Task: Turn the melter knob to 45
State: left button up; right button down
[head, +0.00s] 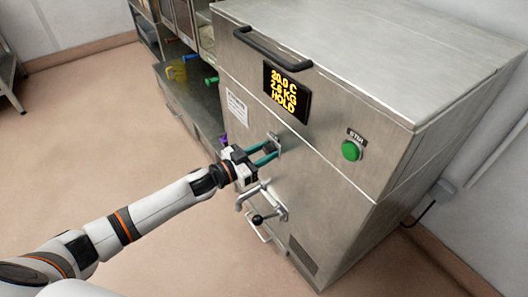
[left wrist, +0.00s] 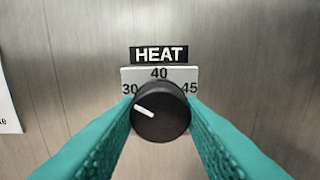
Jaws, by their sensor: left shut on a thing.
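The melter (head: 345,125) is a large steel cabinet filling the right of the head view. Its black round knob (left wrist: 161,116) sits below the HEAT label (left wrist: 159,54) and a scale plate (left wrist: 145,76) marked 30, 40 and 45. The knob's white pointer line aims left and slightly up, on the 30 side. My left gripper (head: 273,150), with teal fingers, is shut on the knob, one finger on each side. In the head view the fingers mostly hide the knob. The amber display (head: 286,91) reads 20.0 C, a KG line and HOLD. My right gripper is out of view.
A green button (head: 351,151) is on the melter's front, right of the knob. A valve with a black-ended lever (head: 262,217) sticks out just below my gripper. A dark handle (head: 270,48) is near the lid. A shelf unit (head: 177,95) stands behind left; open floor lies left.

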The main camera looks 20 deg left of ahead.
pick_arm(q)
jog(key=shift+m+p, duration=0.4)
jog(key=shift+m, duration=0.7)
jog(key=m, duration=0.2)
jog(key=shift+m+p, duration=0.3)
jog(key=shift+m, duration=0.1)
jog(key=m, duration=0.4)
jog(key=shift+m, duration=0.3)
jog(key=m, duration=0.5)
jog(key=m+b, duration=0.1)
jog(key=m, duration=0.4)
jog(key=shift+m+b, duration=0.3)
jog(key=shift+m, duration=0.4)
jog(key=shift+m+b, duration=0.5)
jog(key=shift+m, duration=0.9)
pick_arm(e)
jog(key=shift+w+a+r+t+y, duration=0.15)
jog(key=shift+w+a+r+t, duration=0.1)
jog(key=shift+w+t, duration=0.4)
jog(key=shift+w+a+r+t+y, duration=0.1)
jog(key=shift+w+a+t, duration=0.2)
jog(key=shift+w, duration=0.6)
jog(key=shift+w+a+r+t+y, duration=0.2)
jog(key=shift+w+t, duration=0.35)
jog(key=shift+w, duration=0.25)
